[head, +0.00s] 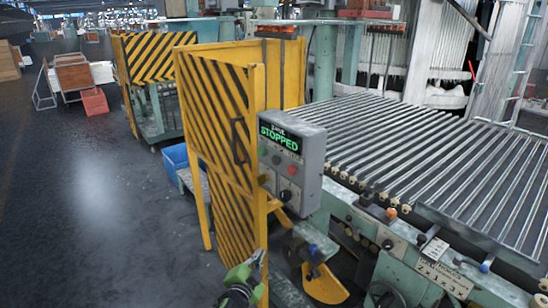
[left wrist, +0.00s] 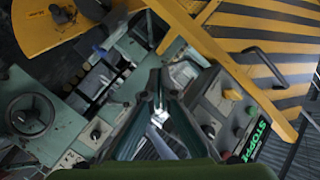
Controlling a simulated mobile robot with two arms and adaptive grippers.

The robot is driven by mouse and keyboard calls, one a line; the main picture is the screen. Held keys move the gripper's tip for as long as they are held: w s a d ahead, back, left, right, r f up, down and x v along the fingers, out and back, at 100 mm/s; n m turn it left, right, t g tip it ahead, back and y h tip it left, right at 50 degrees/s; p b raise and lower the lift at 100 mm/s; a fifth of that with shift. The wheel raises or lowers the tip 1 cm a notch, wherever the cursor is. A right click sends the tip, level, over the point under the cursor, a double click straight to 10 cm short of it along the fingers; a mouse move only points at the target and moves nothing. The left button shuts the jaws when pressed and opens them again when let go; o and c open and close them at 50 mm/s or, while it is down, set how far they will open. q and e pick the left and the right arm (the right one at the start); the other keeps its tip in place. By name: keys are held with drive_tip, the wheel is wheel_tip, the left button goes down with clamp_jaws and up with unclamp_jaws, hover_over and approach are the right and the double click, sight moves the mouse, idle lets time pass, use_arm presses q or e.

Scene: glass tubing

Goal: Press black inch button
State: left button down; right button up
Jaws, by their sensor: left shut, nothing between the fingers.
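A grey control box (head: 298,150) with a lit green "STOPPED" display (head: 279,138) is mounted beside the yellow-black striped guard. Its face has a green button, a black button (head: 276,159), a red button (head: 292,170) and a black knob (head: 285,195). Labels are too small to read, so I cannot confirm which control is the inch button. My left gripper (head: 246,270) is low in front of the guard, below the box and apart from it. In the left wrist view its fingers (left wrist: 158,100) are shut and empty, with the control box (left wrist: 222,108) tilted at right.
The striped guard (head: 215,110) stands left of the box. The roller conveyor (head: 420,150) and green machine frame lie to the right. A yellow curved guard (head: 325,287) is low near my gripper. A blue bin (head: 176,158) sits behind. The floor at left is open.

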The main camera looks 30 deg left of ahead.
sight(276, 160)
use_arm(q)
drive_tip(key=a+r+t+y+p, duration=0.1)
drive_tip(key=a+r+t+y, duration=0.1)
drive_tip(key=r, duration=1.1)
drive_tip(key=w+a+r+m+t+y, duration=0.1)
drive_tip(key=a+r, duration=0.3)
drive_tip(key=r, duration=1)
drive_tip(key=shift+w+a+t+y+p, duration=0.3)
drive_tip(key=shift+t+y+p, duration=0.1)
drive_tip(key=shift+t, duration=0.2)
drive_tip(key=shift+w, duration=0.1)
drive_tip(key=w+d+b, duration=0.3)
drive_tip(key=w+b, duration=0.1)
drive_tip(key=w, duration=0.4)
drive_tip(key=shift+d, duration=0.25)
drive_tip(key=shift+w, duration=0.1)
drive_tip(key=shift+w+d, duration=0.15)
drive_tip(key=shift+w, duration=0.15)
